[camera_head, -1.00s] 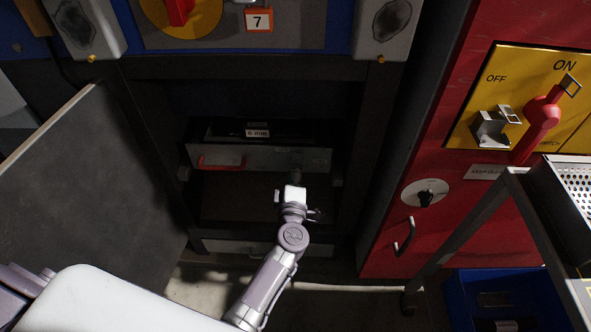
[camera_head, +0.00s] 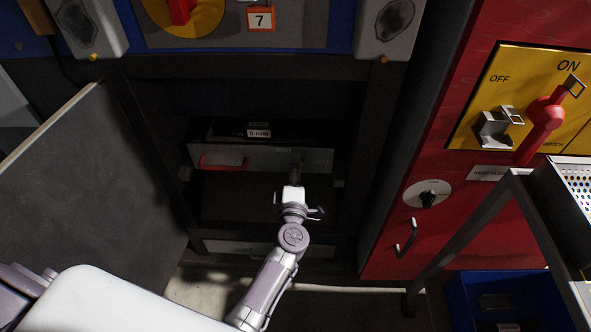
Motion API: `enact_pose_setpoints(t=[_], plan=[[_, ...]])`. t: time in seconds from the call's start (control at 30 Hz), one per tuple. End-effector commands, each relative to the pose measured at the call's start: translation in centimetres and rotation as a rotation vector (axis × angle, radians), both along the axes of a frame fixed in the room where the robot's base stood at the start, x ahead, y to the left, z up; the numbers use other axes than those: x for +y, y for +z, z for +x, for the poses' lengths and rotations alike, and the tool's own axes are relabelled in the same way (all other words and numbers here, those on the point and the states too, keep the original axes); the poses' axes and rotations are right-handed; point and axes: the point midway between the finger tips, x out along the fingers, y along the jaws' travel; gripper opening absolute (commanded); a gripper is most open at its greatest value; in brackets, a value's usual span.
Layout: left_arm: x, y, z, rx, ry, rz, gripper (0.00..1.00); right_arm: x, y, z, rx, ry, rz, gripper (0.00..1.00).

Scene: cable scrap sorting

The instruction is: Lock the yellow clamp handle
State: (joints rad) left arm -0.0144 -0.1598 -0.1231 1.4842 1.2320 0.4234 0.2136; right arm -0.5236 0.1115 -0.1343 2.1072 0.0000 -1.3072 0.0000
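I cannot make out a yellow clamp handle in the head view. My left arm comes up from the bottom, and its gripper (camera_head: 296,178) is at the right part of a grey drawer front (camera_head: 260,157) inside the dark open cabinet. The fingertips are dark and small against the drawer front. I cannot tell whether they are open or shut, or whether they touch anything. The drawer front has a red handle (camera_head: 222,163) on its left, apart from the gripper. A dark item with a white label (camera_head: 258,133) shows behind the front. My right gripper is not in view.
A grey door (camera_head: 90,180) stands open at the left. At the right, a red cabinet (camera_head: 385,240) carries a yellow ON/OFF panel (camera_head: 480,115) with a red lever (camera_head: 543,118). A metal frame (camera_head: 475,230) and a blue bin (camera_head: 475,300) stand at the lower right.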

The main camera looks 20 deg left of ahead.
Motion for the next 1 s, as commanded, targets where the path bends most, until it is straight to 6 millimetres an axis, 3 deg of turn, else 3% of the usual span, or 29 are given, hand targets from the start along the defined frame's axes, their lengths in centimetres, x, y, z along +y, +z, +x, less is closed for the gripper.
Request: enact_pose_setpoints(t=[0.1,0.53,1.0], plan=[[-0.01,0.00,0.00,0.000,0.000,0.001,0.90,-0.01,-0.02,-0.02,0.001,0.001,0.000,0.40],[-0.08,0.10,0.02,0.014,-0.002,0.053,0.90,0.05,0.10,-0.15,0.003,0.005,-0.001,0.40],[-0.63,0.03,0.21,0.177,-0.002,0.621,0.90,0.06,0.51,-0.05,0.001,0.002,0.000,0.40]])
